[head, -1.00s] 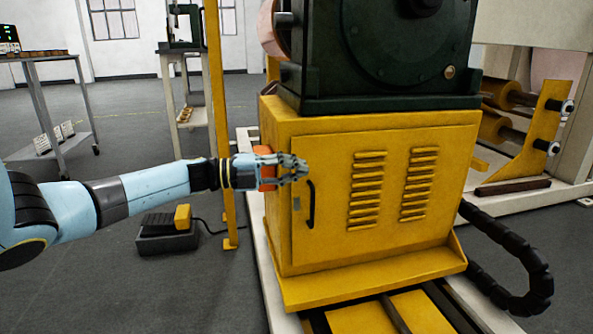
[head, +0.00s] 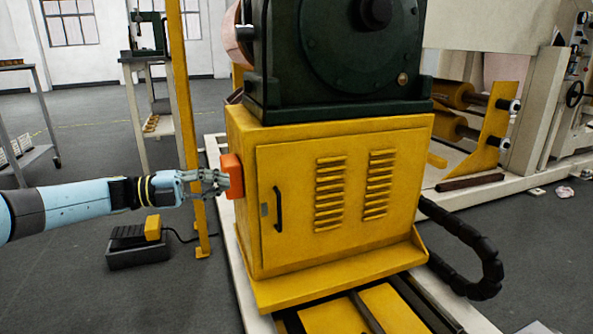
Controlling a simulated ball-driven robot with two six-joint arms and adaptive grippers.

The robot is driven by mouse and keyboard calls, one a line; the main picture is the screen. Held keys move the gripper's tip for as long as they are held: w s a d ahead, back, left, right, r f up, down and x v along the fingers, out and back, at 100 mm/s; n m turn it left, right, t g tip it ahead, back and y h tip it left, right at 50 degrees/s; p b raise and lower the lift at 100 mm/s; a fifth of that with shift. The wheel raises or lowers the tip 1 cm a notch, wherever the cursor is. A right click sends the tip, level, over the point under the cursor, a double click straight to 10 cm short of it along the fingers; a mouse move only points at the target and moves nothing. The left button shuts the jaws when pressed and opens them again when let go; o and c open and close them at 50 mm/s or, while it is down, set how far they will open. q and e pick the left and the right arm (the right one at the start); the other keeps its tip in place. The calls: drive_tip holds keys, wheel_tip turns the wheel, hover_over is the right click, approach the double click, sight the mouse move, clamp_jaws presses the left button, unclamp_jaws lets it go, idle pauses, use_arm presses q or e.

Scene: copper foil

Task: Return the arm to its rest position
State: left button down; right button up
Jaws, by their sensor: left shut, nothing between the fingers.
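My left arm comes in from the left edge, stretched out level. Its gripper (head: 222,181) is shut and empty. It shows just left of an orange box (head: 234,175) on the left side of the yellow cabinet (head: 300,240). The fingertips overlap the box's left edge in the picture; I cannot tell whether they touch it. My right gripper is not in view.
A dark green machine housing (head: 335,60) sits on the cabinet. A yellow post (head: 181,110) stands behind my gripper. A foot pedal (head: 138,243) lies on the floor below my arm. A black cable chain (head: 480,262) curls at the right.

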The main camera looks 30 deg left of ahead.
use_arm(q)
drive_tip(key=s+d+f+n+t+y, duration=0.2)
drive_tip(key=s+d+f+n+y, duration=0.6)
drive_tip(key=s+d+f+n, duration=0.7)
drive_tip(key=s+d+f+n+g+y, duration=0.25)
drive_tip(key=s+n+g, duration=0.25)
drive_tip(key=s+g, duration=0.3)
drive_tip(key=s+d+f+n+g+y, duration=0.25)
drive_tip(key=s+n+g, duration=0.3)
drive_tip(key=s, duration=0.45)
drive_tip(key=s+a+f+p, duration=0.2)
drive_tip(key=s+f+p, duration=0.5)
drive_tip(key=p, duration=0.5)
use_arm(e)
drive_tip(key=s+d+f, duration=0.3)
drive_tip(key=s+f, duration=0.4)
use_arm(q)
drive_tip(key=s+a+f+g+p, duration=0.1)
drive_tip(key=s+f+p, duration=0.1)
drive_tip(key=s+p, duration=0.6)
drive_tip(key=s, duration=0.5)
drive_tip(key=shift+a+n, duration=0.15)
drive_tip(key=shift+n, duration=0.2)
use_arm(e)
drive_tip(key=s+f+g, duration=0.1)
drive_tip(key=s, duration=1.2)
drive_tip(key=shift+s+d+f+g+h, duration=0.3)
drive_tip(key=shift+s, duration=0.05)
